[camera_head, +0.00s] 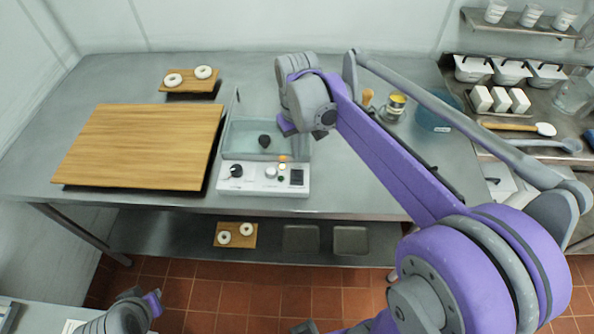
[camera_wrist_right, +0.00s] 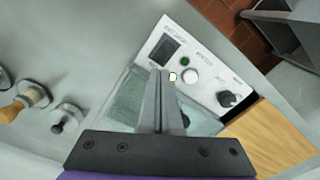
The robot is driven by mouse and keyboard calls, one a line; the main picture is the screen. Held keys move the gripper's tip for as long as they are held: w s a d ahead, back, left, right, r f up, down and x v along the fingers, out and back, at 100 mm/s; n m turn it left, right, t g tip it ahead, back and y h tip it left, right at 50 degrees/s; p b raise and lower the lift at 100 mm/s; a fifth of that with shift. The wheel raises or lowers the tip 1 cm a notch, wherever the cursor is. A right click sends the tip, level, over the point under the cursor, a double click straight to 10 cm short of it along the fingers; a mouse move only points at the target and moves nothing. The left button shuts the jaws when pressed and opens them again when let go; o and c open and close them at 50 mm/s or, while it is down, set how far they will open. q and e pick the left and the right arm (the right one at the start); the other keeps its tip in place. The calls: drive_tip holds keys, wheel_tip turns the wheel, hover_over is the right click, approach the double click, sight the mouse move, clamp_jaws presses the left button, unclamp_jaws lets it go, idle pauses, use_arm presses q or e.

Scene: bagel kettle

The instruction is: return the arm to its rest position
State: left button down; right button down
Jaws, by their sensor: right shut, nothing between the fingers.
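My right arm reaches in from the lower right of the head view over the steel table. Its gripper (camera_head: 287,127) is at the right edge of the kettle (camera_head: 240,188), mostly hidden behind the wrist. In the right wrist view the two fingers (camera_wrist_right: 163,98) are together, with nothing between them, above the kettle's glass basin (camera_wrist_right: 125,105). The kettle's control panel (camera_wrist_right: 200,90) lies just beyond the fingertips. My left wrist (camera_head: 125,315) shows at the lower left of the head view; its fingers cannot be made out.
A wooden board (camera_head: 140,145) lies left of the kettle. Bagels sit on a small board (camera_head: 190,86) behind it and on another (camera_head: 236,235) on the lower shelf. A counter with containers (camera_head: 473,70) is at right.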

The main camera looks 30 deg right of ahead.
drive_tip(key=shift+w+r, duration=0.1)
drive_tip(key=shift+r, duration=0.3)
